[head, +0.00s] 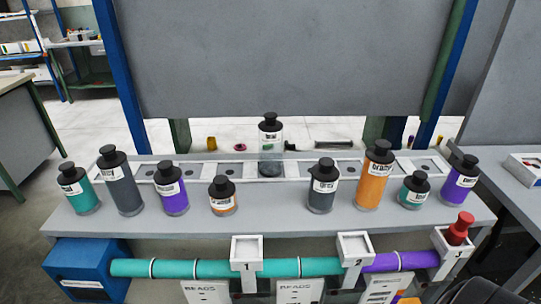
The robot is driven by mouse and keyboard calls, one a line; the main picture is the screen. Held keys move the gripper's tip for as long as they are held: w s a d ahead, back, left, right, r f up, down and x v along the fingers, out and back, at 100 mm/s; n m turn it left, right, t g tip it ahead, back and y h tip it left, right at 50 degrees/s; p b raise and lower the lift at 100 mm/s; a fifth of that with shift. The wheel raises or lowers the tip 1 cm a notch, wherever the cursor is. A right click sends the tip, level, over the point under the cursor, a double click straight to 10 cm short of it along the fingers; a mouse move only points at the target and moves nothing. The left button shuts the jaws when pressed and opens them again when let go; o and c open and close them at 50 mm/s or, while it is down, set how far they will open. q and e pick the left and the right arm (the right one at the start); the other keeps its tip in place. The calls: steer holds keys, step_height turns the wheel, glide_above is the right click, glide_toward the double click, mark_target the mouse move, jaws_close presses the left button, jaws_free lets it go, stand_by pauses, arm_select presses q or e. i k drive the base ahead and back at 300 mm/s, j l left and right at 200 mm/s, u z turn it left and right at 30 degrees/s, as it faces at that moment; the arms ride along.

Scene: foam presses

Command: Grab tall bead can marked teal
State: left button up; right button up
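A teal can (78,189) with a black lid and white label stands at the left end of the grey bench; it looks medium in height. A short teal can (413,191) with a black lid stands toward the right. The two tallest coloured cans are a grey can (122,185) at the left and an orange can (373,184) at the right. A clear bottle (270,150) with a black lid and a label stands at the back middle. The labels are too small to read surely. Neither gripper is in view.
A teal and purple pipe (200,268) with numbered white boxes runs along the front. A red-capped piece (460,230) sits on the right box.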

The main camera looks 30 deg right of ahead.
mark_target(270, 130)
steer(key=z, duration=0.35)
steer(key=j+z, duration=0.15)
steer(key=z, duration=0.2)
steer(key=i+j+z, duration=0.1)
steer(key=z, duration=0.25)
